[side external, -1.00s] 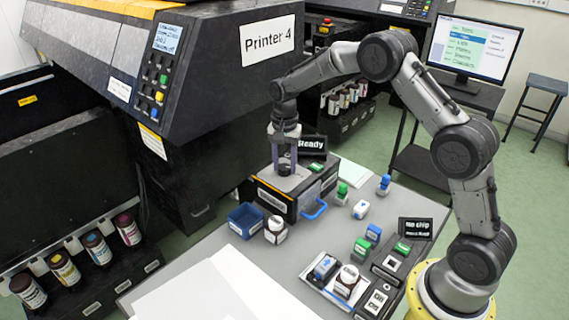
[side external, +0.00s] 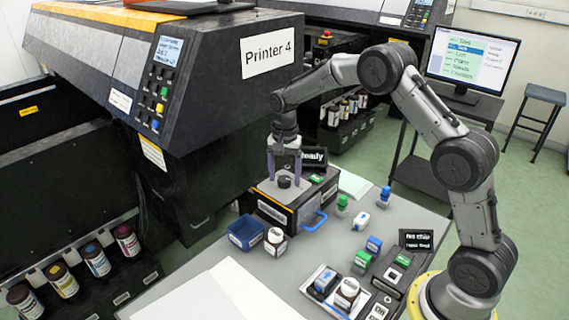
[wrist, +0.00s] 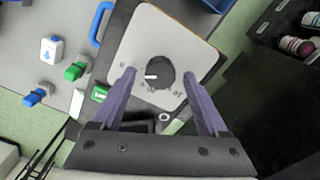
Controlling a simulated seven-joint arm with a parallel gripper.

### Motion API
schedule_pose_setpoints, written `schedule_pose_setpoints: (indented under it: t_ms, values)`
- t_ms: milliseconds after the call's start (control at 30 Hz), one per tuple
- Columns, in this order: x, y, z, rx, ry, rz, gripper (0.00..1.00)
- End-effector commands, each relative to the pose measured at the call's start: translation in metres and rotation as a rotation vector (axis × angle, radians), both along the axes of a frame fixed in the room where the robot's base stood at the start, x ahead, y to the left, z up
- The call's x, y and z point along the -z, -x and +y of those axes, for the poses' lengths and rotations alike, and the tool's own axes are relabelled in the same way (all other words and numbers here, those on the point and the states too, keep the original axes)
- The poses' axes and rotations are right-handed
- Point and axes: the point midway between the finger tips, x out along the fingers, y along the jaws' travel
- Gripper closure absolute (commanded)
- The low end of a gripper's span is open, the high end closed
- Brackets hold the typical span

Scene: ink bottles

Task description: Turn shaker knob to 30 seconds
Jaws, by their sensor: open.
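The shaker (side external: 288,206) is a dark box with a light top plate, standing on the grey table. Its black round knob (side external: 284,181) sits on the plate and also shows in the wrist view (wrist: 160,73), with a white pointer mark toward the picture's left. Markings around the knob are too small to read. My gripper (side external: 284,172) is above the shaker, fingers pointing down. In the wrist view, its two purple fingers (wrist: 163,82) are spread wide, one on each side of the knob and apart from it.
A "Ready" display (side external: 314,156) and a green button (side external: 317,179) are close by the gripper. A blue handle (side external: 315,220) sticks out in front. A blue bin (side external: 246,232) and a white-capped bottle (side external: 275,241) stand at the left. Printer 4 (side external: 200,70) rises behind.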

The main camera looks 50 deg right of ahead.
Motion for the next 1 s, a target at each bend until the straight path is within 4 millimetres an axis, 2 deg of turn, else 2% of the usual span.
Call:
schedule_pose_setpoints:
  t_ms: [167,400,600,800,1000]
  values:
    - [-0.023,-0.001,0.0,0.0,0.001,-0.006,0.23]
    - [-0.076,-0.001,0.0,0.0,0.001,-0.007,0.23]
    - [-0.113,-0.001,0.0,0.0,0.001,-0.007,0.23]
    - [-0.133,-0.001,0.0,0.0,0.001,-0.005,0.23]
    - [-0.137,0.0,0.0,0.0,0.001,-0.003,0.23]
